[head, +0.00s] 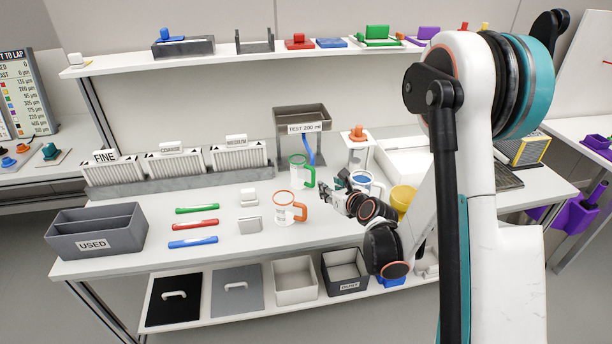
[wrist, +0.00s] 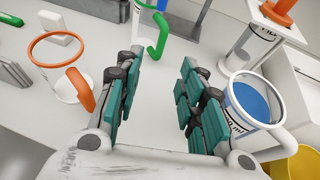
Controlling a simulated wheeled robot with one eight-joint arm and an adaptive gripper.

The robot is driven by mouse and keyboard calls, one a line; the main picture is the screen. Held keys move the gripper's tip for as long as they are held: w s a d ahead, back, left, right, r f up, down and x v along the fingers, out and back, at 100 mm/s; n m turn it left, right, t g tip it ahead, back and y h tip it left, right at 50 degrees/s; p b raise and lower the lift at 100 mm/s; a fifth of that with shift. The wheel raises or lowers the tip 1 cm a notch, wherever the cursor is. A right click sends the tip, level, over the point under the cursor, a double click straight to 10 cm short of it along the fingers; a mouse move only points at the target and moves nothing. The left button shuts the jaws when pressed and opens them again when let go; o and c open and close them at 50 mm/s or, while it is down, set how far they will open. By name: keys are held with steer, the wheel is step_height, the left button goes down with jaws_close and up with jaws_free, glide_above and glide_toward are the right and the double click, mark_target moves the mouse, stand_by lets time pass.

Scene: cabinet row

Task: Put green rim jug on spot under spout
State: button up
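The green rim jug (head: 297,173) stands upright on the bench, its green handle to the right. The tank labelled "TEST 200 ml" (head: 302,113) is behind it, with a blue spout (head: 308,150) hanging down close to the jug's rim. I cannot tell if the jug is directly below the spout; the spot itself is not visible. My gripper (head: 326,188) is in front and to the right of the jug, apart from it. In the wrist view my gripper (wrist: 160,85) is open and empty, with the green handle (wrist: 160,38) ahead beyond the fingertips.
An orange rim jug (head: 285,208) stands left of my gripper, and a blue jug (head: 362,182) stands close on its right. A yellow container (head: 402,198) is further right. Green, red and blue bars (head: 195,225) lie at left. The bench between the jugs is bare.

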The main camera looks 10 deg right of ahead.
glide_toward(314, 177)
steer(key=w, duration=0.2)
steer(key=x, duration=0.2)
steer(key=f+b+x, duration=0.1)
steer(key=x, duration=0.2)
steer(key=shift+w+a+f+b, duration=0.1)
steer(key=shift+a+b, duration=0.1)
steer(key=shift+b, duration=0.1)
steer(key=shift+w+a+f, duration=0.1)
steer(key=shift+w, duration=0.5)
steer(key=shift+c, duration=0.6)
jaws_close()
